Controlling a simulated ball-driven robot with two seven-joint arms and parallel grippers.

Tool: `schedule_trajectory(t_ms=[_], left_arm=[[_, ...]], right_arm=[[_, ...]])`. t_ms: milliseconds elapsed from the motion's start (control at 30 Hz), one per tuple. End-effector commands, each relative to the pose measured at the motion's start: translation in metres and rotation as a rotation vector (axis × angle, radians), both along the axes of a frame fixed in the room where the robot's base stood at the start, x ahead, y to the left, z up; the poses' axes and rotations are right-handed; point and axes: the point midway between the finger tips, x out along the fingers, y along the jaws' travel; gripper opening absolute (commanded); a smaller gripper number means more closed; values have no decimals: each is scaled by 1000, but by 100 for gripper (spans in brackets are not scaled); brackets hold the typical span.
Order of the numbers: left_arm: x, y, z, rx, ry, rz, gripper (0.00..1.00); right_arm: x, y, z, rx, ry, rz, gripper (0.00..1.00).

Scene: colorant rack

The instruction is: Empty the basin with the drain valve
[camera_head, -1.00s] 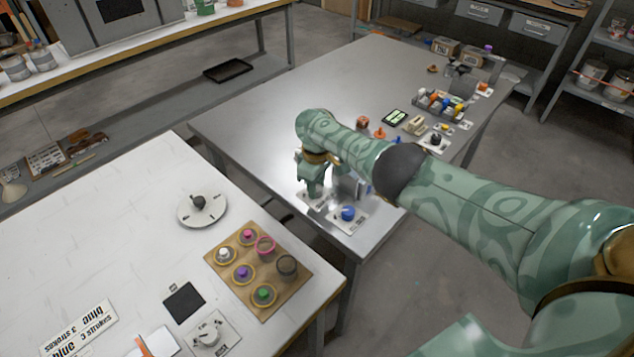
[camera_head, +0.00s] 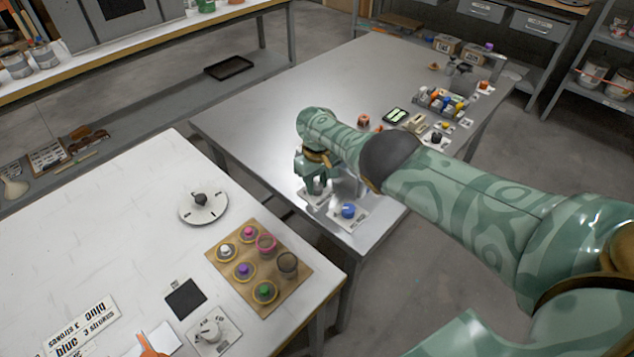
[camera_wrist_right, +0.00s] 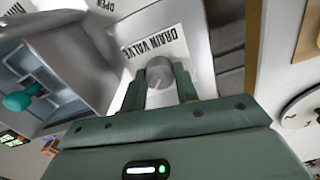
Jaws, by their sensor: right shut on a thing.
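My right gripper (camera_wrist_right: 161,88) is shut on the grey drain valve knob (camera_wrist_right: 160,67), one finger on each side of it. The knob stands on a white plate (camera_wrist_right: 178,42) lettered DRAIN VALVE. In the head view my right gripper (camera_head: 317,190) reaches down to this plate (camera_head: 314,199) at the near corner of the metal table, where the knob is mostly hidden by the fingers. A grey metal basin (camera_wrist_right: 72,108) shows beside the knob in the wrist view, with a teal object (camera_wrist_right: 20,101) at it. Its water level cannot be told. My left gripper is not in view.
A blue knob (camera_head: 348,210) on its own plate sits just right of the gripper. Farther back on the metal table (camera_head: 270,120) stands a rack of colorants (camera_head: 440,101). A white table (camera_head: 90,230) with a wooden pot board (camera_head: 285,297) is in front.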

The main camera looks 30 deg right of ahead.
Motion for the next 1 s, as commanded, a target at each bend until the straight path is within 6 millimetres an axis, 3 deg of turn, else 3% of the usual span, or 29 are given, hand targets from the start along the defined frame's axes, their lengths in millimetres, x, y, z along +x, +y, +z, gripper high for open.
schedule_trajectory(t_ms=[167,200,267,300,567,667,767,1000], left_arm=[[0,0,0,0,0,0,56],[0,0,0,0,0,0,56],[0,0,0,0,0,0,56],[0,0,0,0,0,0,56],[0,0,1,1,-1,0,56],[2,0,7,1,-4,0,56],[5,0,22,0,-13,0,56],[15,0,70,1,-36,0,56]], right_arm=[[2,1,2,2,-5,1,8],[2,1,2,2,-5,1,33],[2,1,2,2,-5,1,50],[1,1,1,2,-5,2,52],[1,0,2,1,-3,2,52],[1,0,12,1,-4,2,52],[1,0,32,0,-5,2,52],[2,1,102,1,-8,2,52]])
